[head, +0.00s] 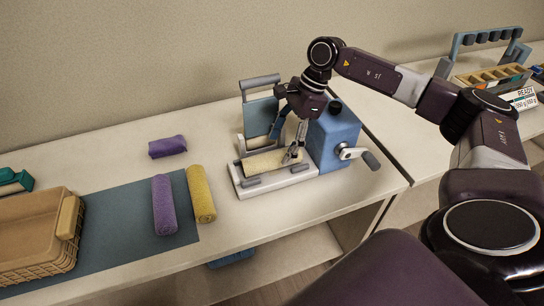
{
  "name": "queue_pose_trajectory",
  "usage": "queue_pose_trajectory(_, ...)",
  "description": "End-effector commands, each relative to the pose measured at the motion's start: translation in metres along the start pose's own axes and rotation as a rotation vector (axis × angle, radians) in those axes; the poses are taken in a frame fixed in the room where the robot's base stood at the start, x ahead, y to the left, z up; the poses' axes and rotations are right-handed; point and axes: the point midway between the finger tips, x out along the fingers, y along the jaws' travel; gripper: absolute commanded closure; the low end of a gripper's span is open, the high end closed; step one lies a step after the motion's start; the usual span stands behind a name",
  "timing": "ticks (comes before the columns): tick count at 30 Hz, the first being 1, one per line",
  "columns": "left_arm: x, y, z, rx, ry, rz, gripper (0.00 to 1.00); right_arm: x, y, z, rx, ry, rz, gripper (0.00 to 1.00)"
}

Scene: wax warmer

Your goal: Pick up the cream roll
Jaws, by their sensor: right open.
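The cream roll (262,164) lies in the white tray at the front of a blue machine (338,136). My right gripper (283,146) is open and points down over the right part of the roll. One finger is at the roll's right end, in front of it in the picture, and the other is behind it. I cannot tell whether the fingers touch the roll. My left gripper is not in view.
The machine has a raised blue plate (261,117) and a side crank (356,155). Purple (164,205) and yellow rolls (201,194) lie left, with another purple roll (168,146) behind. A wicker basket (28,238) stands on a blue-grey mat (110,240).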

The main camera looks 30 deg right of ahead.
Motion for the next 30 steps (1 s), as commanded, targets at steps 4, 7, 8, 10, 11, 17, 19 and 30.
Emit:
queue_pose_trajectory(4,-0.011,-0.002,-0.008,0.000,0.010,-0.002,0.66,0.011,-0.001,0.001,0.000,0.000,0.003,0.36)
queue_pose_trajectory(7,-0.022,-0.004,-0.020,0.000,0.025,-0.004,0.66,0.025,-0.003,0.000,0.001,-0.001,0.004,0.36)
queue_pose_trajectory(8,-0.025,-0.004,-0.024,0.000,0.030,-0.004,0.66,0.029,-0.004,0.000,0.000,-0.001,0.004,0.36)
queue_pose_trajectory(10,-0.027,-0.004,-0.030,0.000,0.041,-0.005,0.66,0.040,-0.004,-0.001,0.001,0.000,0.003,0.36)
queue_pose_trajectory(11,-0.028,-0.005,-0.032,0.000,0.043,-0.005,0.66,0.043,-0.004,-0.001,0.001,0.000,0.002,0.36)
queue_pose_trajectory(17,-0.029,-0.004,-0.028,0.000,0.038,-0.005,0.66,0.053,-0.005,-0.002,0.000,-0.001,-0.001,0.36)
queue_pose_trajectory(19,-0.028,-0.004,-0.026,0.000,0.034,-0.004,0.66,0.053,-0.005,-0.002,0.000,-0.001,-0.001,0.36)
queue_pose_trajectory(30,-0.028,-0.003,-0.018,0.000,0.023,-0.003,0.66,0.053,-0.005,-0.002,0.000,-0.001,-0.001,0.70)
